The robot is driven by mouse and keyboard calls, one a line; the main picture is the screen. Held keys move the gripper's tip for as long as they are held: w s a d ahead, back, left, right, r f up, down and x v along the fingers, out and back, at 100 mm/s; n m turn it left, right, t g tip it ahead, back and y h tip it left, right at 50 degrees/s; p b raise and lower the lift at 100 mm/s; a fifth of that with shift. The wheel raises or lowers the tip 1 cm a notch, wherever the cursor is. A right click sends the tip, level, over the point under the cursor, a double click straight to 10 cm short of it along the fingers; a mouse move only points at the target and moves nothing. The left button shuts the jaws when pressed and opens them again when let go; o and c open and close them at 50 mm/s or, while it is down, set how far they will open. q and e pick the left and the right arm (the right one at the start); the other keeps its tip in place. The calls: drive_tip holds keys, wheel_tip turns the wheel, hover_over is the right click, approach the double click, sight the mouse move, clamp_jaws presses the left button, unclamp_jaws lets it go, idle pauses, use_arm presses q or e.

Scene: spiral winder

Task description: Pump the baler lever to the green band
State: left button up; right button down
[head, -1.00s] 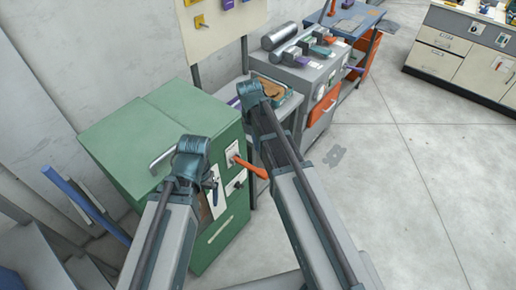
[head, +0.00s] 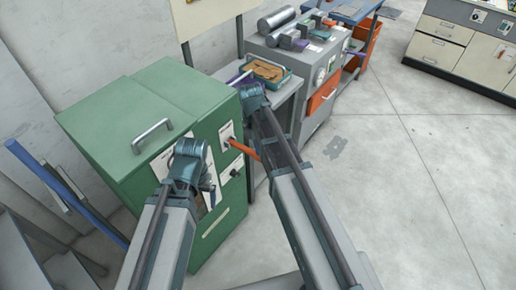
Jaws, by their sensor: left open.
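The baler is a green cabinet (head: 130,110) in the left half of the head view. Its orange lever (head: 244,149) sticks out from a white plate (head: 227,134) on the front and slopes down to the right. Its outer end is beside my right forearm, which partly covers it. I cannot make out a green band. My left gripper (head: 209,195) is open in front of the cabinet's front, below and left of the lever, apart from it. My right arm's wrist shows right of the lever; its gripper is hidden.
A grey machine (head: 310,62) with an orange panel stands behind, next to a small table with a teal tray (head: 270,68). A drawer cabinet (head: 440,45) stands at the back right. The floor at right is clear.

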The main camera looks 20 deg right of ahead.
drive_tip(key=shift+f, duration=0.1)
idle(0.3)
drive_tip(key=shift+s+d+f+t+y+b, duration=0.15)
drive_tip(key=shift+s+f+t+y+b, duration=0.15)
drive_tip(key=shift+f+b, duration=0.3)
wheel_tip(320, 180, down, 8)
drive_tip(key=t+y+b, duration=0.2)
drive_tip(key=b, duration=0.6)
drive_tip(key=shift+s+d+t+b, duration=0.15)
drive_tip(key=shift+s+t+b, duration=0.1)
drive_tip(key=shift+t+b, duration=0.15)
drive_tip(key=shift+s+f, duration=0.1)
